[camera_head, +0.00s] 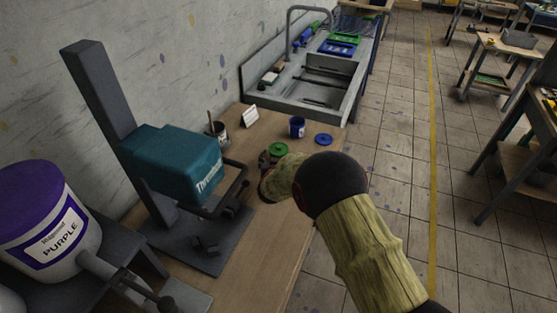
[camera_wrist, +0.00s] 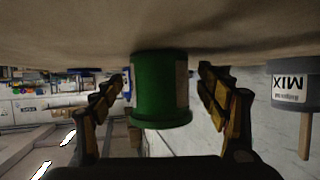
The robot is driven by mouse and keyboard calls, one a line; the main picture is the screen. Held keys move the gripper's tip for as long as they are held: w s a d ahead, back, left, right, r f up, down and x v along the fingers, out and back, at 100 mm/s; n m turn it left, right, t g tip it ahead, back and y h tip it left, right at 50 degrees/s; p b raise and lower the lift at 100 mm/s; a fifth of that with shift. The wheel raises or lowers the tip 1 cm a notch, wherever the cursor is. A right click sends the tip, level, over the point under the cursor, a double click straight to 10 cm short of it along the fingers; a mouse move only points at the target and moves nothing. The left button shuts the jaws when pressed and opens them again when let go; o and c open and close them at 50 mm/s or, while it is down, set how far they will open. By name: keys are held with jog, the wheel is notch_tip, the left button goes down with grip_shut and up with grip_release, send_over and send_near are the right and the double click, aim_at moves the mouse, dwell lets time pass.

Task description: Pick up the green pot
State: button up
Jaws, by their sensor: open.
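The green pot (camera_wrist: 160,85) appears upside down in the wrist view, standing on the table surface along the top of that view. My gripper (camera_wrist: 162,78) is open, with one finger on each side of the pot. Gaps show between the fingers and the pot's sides. In the head view my gripper (camera_head: 268,160) is low over the wooden table, partly hidden by my arm. A round green shape (camera_head: 278,149) lies just beyond it; I cannot tell whether this is a lid or the pot.
A blue pot (camera_head: 297,127) and a blue lid (camera_head: 323,139) are farther along the table (camera_head: 262,235). A MIX cup (camera_wrist: 293,85) with a stick stands to one side. A teal machine (camera_head: 178,160) and purple-lidded bucket (camera_head: 42,220) are left. A sink (camera_head: 318,82) is beyond.

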jog(key=shift+w, duration=0.3)
jog(key=shift+c, duration=0.8)
jog(key=c, duration=1.1)
jog(key=shift+c, duration=0.7)
